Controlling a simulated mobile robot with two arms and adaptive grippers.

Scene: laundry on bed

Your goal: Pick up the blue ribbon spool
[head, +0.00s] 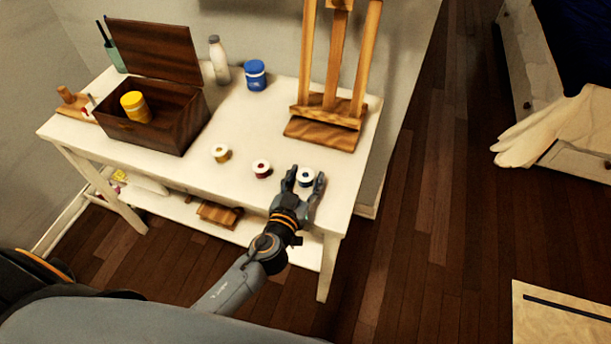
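The blue ribbon spool (305,177), with white rims and a dark blue centre, lies on the white table (252,122) near its front right corner. My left gripper (304,179) is open, with one finger at each side of the spool. I cannot tell whether the fingers touch it. My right gripper is not in view.
A red spool (261,169) and a yellow spool (221,153) lie to the left. A wooden easel (322,132) stands behind. An open wooden box (158,133) with a yellow jar (134,106), a blue jar (256,76) and a white bottle (218,60) stand farther back.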

